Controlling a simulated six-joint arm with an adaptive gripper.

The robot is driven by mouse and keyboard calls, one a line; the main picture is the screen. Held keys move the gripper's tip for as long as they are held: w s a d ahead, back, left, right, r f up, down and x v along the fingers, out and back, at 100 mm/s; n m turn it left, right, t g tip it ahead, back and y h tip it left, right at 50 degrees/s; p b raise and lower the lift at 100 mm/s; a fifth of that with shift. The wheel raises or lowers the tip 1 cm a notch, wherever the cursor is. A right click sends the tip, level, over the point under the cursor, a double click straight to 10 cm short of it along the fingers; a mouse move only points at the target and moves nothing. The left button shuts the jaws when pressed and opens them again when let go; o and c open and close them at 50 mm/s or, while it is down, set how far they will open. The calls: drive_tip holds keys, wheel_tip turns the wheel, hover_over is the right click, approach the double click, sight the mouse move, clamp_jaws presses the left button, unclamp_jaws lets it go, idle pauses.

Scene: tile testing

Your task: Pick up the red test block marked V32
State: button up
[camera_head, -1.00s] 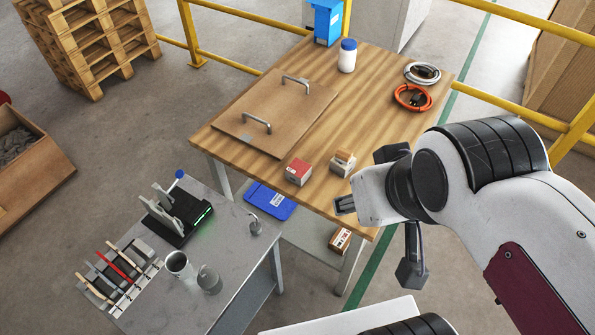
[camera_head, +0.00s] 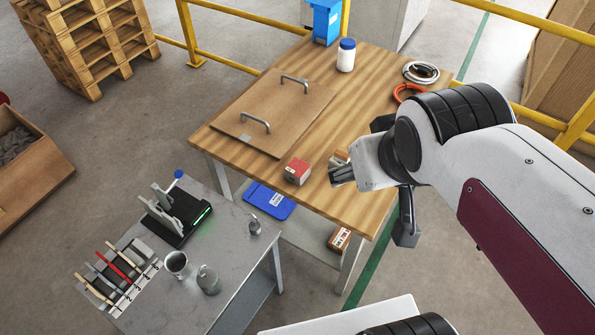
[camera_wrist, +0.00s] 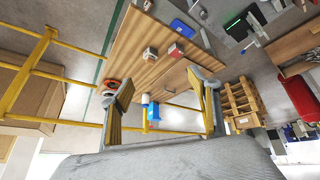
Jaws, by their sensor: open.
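A red block (camera_head: 297,171) with a white label sits on the front edge area of the wooden table (camera_head: 359,107); its marking is too small to read. It also shows in the wrist view (camera_wrist: 175,50). My gripper (camera_head: 340,176) is open and empty, above the table to the right of the red block and apart from it. In the wrist view the two fingers (camera_wrist: 160,98) stand wide apart with nothing between them. A pale block with a tan top (camera_head: 340,158) is just right of the red block, partly hidden by my gripper.
A brown board with two handles (camera_head: 271,112) lies behind the red block. A white jar (camera_head: 346,56), a blue box (camera_head: 325,21) and cable coils (camera_head: 420,72) stand farther back. A grey bench (camera_head: 236,231) with a black device (camera_head: 181,214) is lower left.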

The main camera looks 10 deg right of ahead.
drive_tip(key=w+d+f+n+t+h, duration=0.1)
drive_tip(key=w+d, duration=0.2)
drive_tip(key=w, duration=0.5)
drive_tip(key=w+d+f+n+t+h, duration=0.1)
drive_tip(key=w+d, duration=0.2)
drive_tip(key=w, duration=0.5)
drive_tip(key=w+d+f+n+t+y, duration=0.1)
drive_tip(key=w+d+f+n+y, duration=0.15)
drive_tip(key=w+f, duration=0.8)
drive_tip(key=n+y, duration=0.4)
drive_tip(key=y, duration=0.2)
hover_over(301, 167)
drive_tip(key=d, duration=0.5)
wheel_tip(301, 167, down, 17)
drive_tip(key=s+f+y, duration=0.1)
drive_tip(key=s+f, duration=0.1)
drive_tip(key=f, duration=0.1)
drive_tip(key=s+f+y, duration=0.1)
drive_tip(key=shift+a+f+y, duration=0.25)
drive_tip(key=shift+a+y, duration=0.1)
drive_tip(key=shift+a, duration=0.05)
drive_tip(key=shift+s+f+t+y, duration=0.4)
drive_tip(key=shift+s+f, duration=0.05)
drive_tip(key=shift+s, duration=0.2)
drive_tip(key=shift+a, duration=0.1)
drive_tip(key=shift+x, duration=1.3)
drive_tip(key=shift+a, duration=0.1)
